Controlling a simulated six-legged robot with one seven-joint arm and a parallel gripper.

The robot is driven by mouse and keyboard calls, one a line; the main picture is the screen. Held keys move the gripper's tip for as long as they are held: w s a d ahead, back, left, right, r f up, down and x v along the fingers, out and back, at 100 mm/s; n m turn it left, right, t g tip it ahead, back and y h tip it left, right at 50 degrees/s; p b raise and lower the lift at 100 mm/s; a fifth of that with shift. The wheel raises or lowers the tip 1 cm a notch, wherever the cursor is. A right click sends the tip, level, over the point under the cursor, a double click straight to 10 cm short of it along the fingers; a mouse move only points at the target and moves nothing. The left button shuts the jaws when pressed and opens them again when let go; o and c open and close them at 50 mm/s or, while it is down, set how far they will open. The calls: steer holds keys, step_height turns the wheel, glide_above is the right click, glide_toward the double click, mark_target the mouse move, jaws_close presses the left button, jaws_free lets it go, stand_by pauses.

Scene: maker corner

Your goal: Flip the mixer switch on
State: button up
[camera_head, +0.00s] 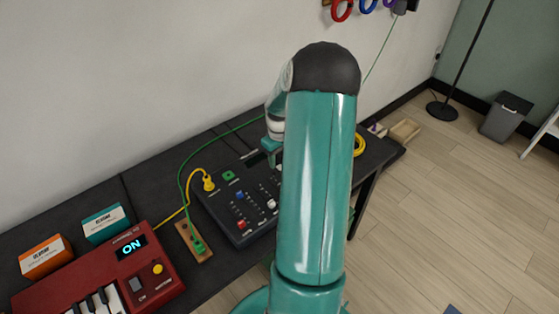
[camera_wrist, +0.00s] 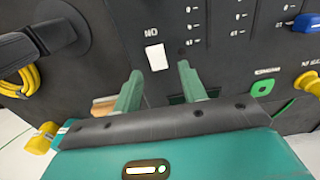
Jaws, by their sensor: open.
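The dark mixer (camera_head: 219,208) lies on the black table in the head view, with coloured sliders and plugs. In the wrist view its panel (camera_wrist: 110,50) fills most of the picture, seen upside down. A white rocker switch (camera_wrist: 157,57) with an ON label shows there; which way it is tipped I cannot tell. My gripper (camera_wrist: 159,70) is open and empty, its two green fingers on either side of the switch in the picture. Whether they touch the panel is unclear. In the head view my arm hides the mixer's right part and most of the gripper.
A red keyboard (camera_head: 95,272) with a lit ON display is at the front left. Orange (camera_head: 46,257) and teal (camera_head: 106,223) boxes stand behind it. Floor at right is mostly clear.

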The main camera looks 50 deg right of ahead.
steer(key=shift+d+f, duration=0.1)
steer(key=shift+f, duration=0.65)
jaws_close()
steer(key=shift+s+r+t, duration=0.1)
steer(key=shift+s+t, duration=0.15)
steer(key=shift+t, duration=0.45)
steer(key=shift+s+t+h, duration=0.1)
steer(key=shift+t+h, duration=0.2)
steer(key=shift+t, duration=0.5)
jaws_free()
